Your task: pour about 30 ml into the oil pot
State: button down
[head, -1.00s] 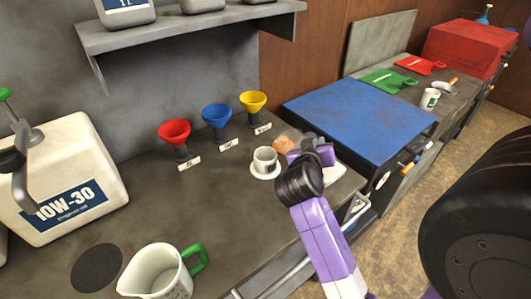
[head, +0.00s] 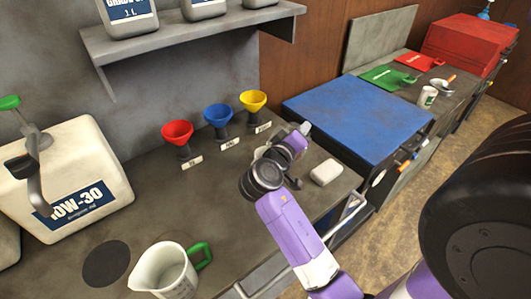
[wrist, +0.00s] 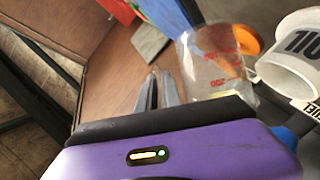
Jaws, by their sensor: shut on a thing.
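My gripper (head: 297,140) is raised over the counter near the yellow funnel. It is shut on a clear measuring beaker with red marks (wrist: 213,70), which sits beside the grey fingers in the wrist view; only a bit of it shows in the head view. The white oil pot (wrist: 290,62), with dark lettering that appears upside down, is close beside the beaker in the wrist view. In the head view the pot is mostly hidden behind my wrist. The liquid level in the beaker is not clear.
Red (head: 177,133), blue (head: 217,114) and yellow (head: 253,101) funnels stand along the wall. A white jug with a green handle (head: 165,270) and a 10W-30 canister (head: 65,180) are at left. A white block (head: 326,172) lies near the counter's right edge. A blue-topped cabinet (head: 358,115) is beyond.

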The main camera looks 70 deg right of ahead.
jog(key=shift+w+n, duration=0.3)
jog(key=shift+w+a+r+n+h+p, duration=0.2)
jog(key=shift+w+r+n+h+p, duration=0.3)
jog(key=shift+w+r+n, duration=0.15)
jog(key=shift+w+r+n+g, duration=0.2)
jog(key=shift+r+n+g, duration=0.05)
jog(key=shift+n+g, duration=0.15)
dwell(1.8)
jog(key=shift+f, duration=0.1)
jog(key=s+f+m, duration=0.1)
jog(key=s+m+y+b, duration=0.1)
jog(key=s+f+m+t+b, duration=0.1)
jog(key=m, duration=0.1)
jog(key=shift+s+d+f+y, duration=0.1)
jog(key=shift+d+f+y, duration=0.2)
jog(key=shift+f, duration=0.05)
jog(key=shift+r, duration=0.2)
jog(key=shift+f, duration=0.1)
jog(key=shift+s+f+m+b, duration=0.25)
jog(key=shift+f+m+b, duration=0.15)
jog(key=shift+f, duration=0.15)
jog(key=shift+s+d+r+m+t, duration=0.1)
jog(key=shift+s+r+m+t, duration=0.1)
jog(key=shift+m+t, duration=0.1)
